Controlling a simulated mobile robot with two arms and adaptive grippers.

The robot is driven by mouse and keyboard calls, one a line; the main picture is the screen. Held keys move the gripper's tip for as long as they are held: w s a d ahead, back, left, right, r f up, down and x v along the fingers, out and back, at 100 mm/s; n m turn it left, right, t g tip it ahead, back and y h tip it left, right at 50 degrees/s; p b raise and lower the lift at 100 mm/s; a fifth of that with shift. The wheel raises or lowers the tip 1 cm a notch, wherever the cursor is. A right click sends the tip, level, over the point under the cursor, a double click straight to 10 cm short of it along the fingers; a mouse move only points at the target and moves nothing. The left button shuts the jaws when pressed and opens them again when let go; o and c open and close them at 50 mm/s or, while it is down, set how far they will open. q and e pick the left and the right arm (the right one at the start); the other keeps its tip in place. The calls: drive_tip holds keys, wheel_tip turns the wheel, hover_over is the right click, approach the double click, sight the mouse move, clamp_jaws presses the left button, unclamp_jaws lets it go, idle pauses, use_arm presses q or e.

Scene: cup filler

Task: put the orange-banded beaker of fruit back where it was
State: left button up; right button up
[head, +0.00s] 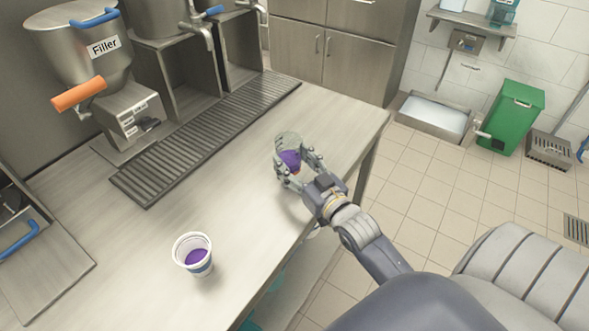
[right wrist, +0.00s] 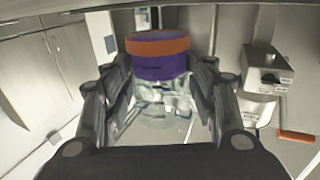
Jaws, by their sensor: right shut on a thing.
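My right gripper (head: 296,163) is shut around the orange-banded beaker (head: 287,140) near the counter's front edge. The beaker is clear glass, looks about upright in the head view, and has purple contents low inside. Gripper fingers partly hide it there. In the right wrist view, the orange band (right wrist: 158,45) and purple contents (right wrist: 160,67) show between the fingers of my right gripper (right wrist: 165,85). I cannot tell whether the beaker's base touches the counter. My left gripper is not in view.
A white cup (head: 191,242) with purple contents stands on the counter (head: 130,255). The filler (head: 82,52), with an orange handle (head: 78,94), stands at the back left beside a slatted drain grate (head: 190,140). A green bin (head: 511,115) stands on the floor at right.

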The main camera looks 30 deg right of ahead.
sight(295, 173)
wheel_tip(295, 173, down, 3)
idle(0.3)
drive_tip(key=shift+f, duration=0.15)
drive_tip(key=o, duration=1.1)
drive_tip(key=shift+o, duration=0.5)
